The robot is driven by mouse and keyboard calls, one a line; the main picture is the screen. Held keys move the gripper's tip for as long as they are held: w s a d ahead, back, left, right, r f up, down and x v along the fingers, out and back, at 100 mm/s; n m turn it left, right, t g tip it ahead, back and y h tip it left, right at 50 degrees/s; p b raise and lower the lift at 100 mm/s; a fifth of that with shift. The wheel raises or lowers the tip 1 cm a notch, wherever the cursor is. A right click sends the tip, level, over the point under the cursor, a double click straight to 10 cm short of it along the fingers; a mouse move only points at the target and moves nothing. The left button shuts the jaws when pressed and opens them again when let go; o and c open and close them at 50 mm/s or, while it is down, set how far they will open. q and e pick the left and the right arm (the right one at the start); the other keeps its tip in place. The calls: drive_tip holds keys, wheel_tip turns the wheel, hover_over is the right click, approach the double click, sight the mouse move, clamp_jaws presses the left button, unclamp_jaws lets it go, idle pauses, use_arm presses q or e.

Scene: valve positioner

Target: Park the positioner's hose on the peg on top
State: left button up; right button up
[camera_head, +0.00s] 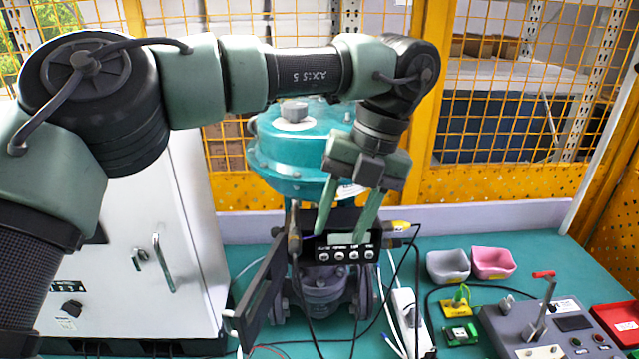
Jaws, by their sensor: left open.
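The positioner (347,254) is a dark box with a small display and a row of buttons, mounted on the teal valve (290,150). Its dark cover (262,297) hangs open to the left. A dark hose or cable with a brass-coloured end (294,232) runs down at its left side. Another with a yellow end (399,227) sits at its right; I cannot tell which is the task's hose. My left gripper (340,237) is open, fingers pointing down over the positioner's top. Nothing shows between the fingers. The peg cannot be made out. My right gripper is not in view.
A white cabinet (130,240) stands at the left. A white power strip (410,322) and loose cables lie right of the valve. Grey (448,266) and pink (493,263) bins, small boards and a grey control box (550,325) occupy the green table's right side.

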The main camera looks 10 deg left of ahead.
sight(297, 240)
use_arm(q)
drive_tip(key=w+a+r+n+y, duration=0.1)
drive_tip(key=a+r, duration=0.3)
drive_tip(key=p+x, duration=0.2)
drive_tip(key=x, duration=0.4)
drive_tip(key=shift+w+a+f, duration=0.1)
drive_tip(key=shift+f, duration=0.15)
drive_tip(key=shift+a+f, duration=0.15)
drive_tip(key=shift+f, duration=0.45)
clamp_jaws()
drive_tip(key=shift+r+t, duration=0.1)
drive_tip(key=shift+t, duration=0.2)
idle(0.5)
